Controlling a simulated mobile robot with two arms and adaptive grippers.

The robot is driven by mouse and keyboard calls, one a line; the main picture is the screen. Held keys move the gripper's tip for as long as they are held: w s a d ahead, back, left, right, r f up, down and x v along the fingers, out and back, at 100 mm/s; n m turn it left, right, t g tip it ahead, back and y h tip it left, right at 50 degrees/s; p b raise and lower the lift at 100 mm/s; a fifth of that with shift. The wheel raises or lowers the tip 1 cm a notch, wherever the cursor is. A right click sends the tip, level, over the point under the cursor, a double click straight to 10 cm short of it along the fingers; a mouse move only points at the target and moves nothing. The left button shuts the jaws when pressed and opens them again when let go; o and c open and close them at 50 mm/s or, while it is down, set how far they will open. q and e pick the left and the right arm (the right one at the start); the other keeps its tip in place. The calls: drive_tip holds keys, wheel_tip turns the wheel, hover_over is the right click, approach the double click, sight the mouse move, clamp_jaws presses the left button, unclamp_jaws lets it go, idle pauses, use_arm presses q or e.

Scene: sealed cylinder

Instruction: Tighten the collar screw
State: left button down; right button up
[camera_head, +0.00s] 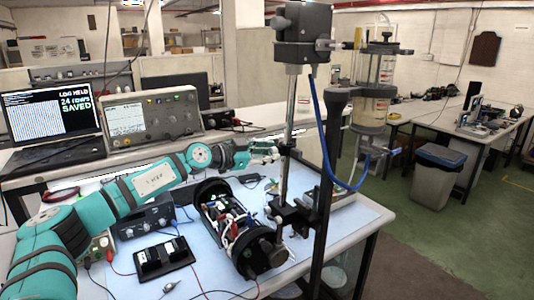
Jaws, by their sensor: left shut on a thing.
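My left arm, teal and white, comes in from the left. Its left gripper (272,148) is at the upright metal rod (291,110), with its fingers shut at a small dark collar (287,147) there. The collar screw is too small to make out and seems hidden between the fingertips. The rod runs from a dark block (303,35) at the top down to a dark clamp (293,214) near the table. A clear cylinder (374,90) with metal fittings stands right of the rod, a blue tube (325,135) hanging near it. My right gripper is not in view.
An open black housing (213,188) with wires lies on the blue mat (215,281) below the gripper. A black module (163,258), an oscilloscope (152,113) and a laptop (50,118) are further left. A dark post (327,190) stands close right of the rod.

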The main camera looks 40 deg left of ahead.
use_arm(q)
drive_tip(key=n, duration=0.5)
drive_tip(key=shift+r+n+h, duration=0.1)
drive_tip(key=shift+n+h, duration=0.3)
idle(0.4)
drive_tip(key=c, duration=1.5)
unclamp_jaws()
drive_tip(key=o, duration=0.4)
drive_tip(key=shift+w+d, duration=0.2)
drive_tip(key=shift+w, duration=0.15)
drive_tip(key=shift+o, duration=0.2)
drive_tip(key=shift+s, duration=0.1)
drive_tip(key=v, duration=1.1)
drive_tip(key=shift+s+a, duration=0.15)
drive_tip(key=shift+s, duration=0.1)
drive_tip(key=shift+r, duration=0.15)
